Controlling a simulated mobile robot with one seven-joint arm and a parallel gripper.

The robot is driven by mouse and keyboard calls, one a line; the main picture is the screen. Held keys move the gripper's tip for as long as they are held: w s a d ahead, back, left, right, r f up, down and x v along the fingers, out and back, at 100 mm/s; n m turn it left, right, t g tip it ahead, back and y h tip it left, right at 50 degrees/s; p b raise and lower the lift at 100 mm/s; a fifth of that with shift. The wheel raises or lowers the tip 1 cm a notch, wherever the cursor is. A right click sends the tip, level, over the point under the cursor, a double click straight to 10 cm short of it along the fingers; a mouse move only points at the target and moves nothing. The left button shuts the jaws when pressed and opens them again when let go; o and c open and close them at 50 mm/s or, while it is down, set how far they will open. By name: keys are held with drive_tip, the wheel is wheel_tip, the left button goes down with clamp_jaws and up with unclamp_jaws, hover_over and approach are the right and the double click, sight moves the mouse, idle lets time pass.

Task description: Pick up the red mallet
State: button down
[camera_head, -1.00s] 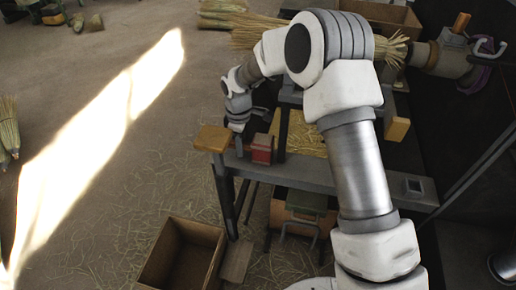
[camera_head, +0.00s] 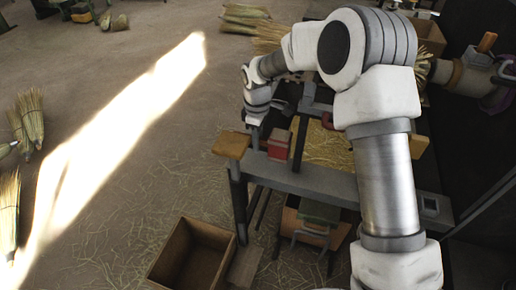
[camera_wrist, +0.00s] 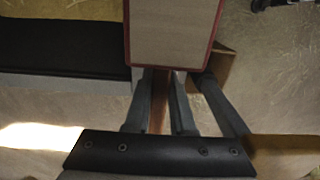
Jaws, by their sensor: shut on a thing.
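The red mallet's head (camera_head: 279,142) shows in the head view as a small red block with a pale end, over the front-left part of the grey bench. In the wrist view its large pale face (camera_wrist: 172,35) has a red rim, and its brown handle (camera_wrist: 159,103) runs down between the fingers. My gripper (camera_wrist: 160,92) is shut on the handle just below the head. In the head view my gripper (camera_head: 256,121) is left of the mallet head, its fingertips hard to make out. The mallet looks slightly above the bench top.
The grey bench (camera_head: 320,184) has a yellow-brown block (camera_head: 231,145) at its left end and a straw-covered surface behind. An open wooden box (camera_head: 170,245) stands on the floor in front. Straw bundles (camera_head: 30,115) lie at the left. The floor left of the bench is mostly clear.

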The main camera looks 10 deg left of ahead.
wheel_tip(320, 180, up, 13)
drive_tip(key=p, duration=0.3)
drive_tip(key=s, duration=0.6)
drive_tip(key=s+a, duration=0.1)
drive_tip(key=s, duration=0.5)
drive_tip(key=s+a, duration=0.1)
drive_tip(key=s, duration=0.5)
drive_tip(key=shift+a, duration=0.25)
drive_tip(key=c, duration=1.4)
unclamp_jaws()
drive_tip(key=shift+w, duration=0.1)
clamp_jaws()
